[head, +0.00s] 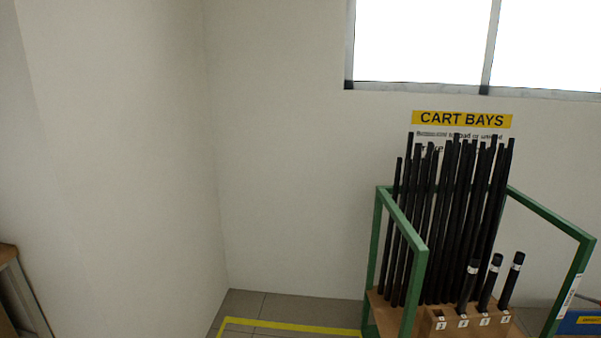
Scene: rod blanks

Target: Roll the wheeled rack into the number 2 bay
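The wheeled rack (417,262) has a green frame and stands at the lower right of the head view. Its wheels are below the picture edge. Many black rods (443,220) stand upright in it. A wooden block (437,317) with numbered labels is at its front, and three shorter black rods with white bands (513,280) stand at an angle in or behind the block. A yellow floor line (290,327) marks a corner of floor left of the rack. No bay number is visible on the floor. Neither of my grippers is in view.
A yellow CART BAYS sign (462,119) is on the back wall behind the rods, under a window (420,42). A blue item (580,324) is at the lower right edge. A wooden-topped piece of furniture (10,255) stands at the left edge. Tiled floor (262,304) shows at the wall corner.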

